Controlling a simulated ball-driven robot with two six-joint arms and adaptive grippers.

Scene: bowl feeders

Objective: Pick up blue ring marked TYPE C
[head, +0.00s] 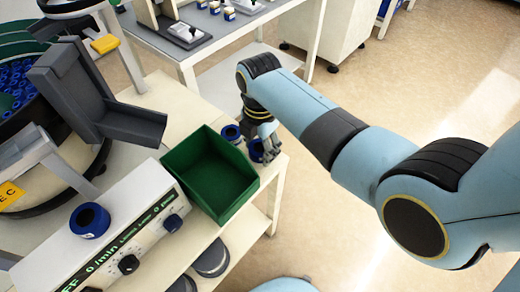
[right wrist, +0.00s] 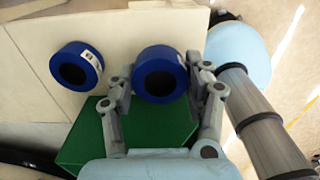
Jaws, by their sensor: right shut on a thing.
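My right gripper (head: 266,143) is at the table's right corner, beside the green bin. In the right wrist view, its fingers (right wrist: 161,92) are shut on a blue ring (right wrist: 160,51) with a dark centre. This ring also shows partly behind the fingers in the head view (head: 254,151). A second blue ring (head: 232,140) lies just left of it on the table. In the right wrist view, that second ring (right wrist: 68,50) carries a small white label, too small to read. No marking is readable on the held ring. My left gripper is out of view.
The empty green bin (head: 185,153) stands close to my right gripper. Another blue ring (head: 82,232) sits on the white control box (head: 122,208). A bowl feeder (head: 98,165) with several blue rings and a grey chute (head: 130,124) is at left. Open floor lies to the right.

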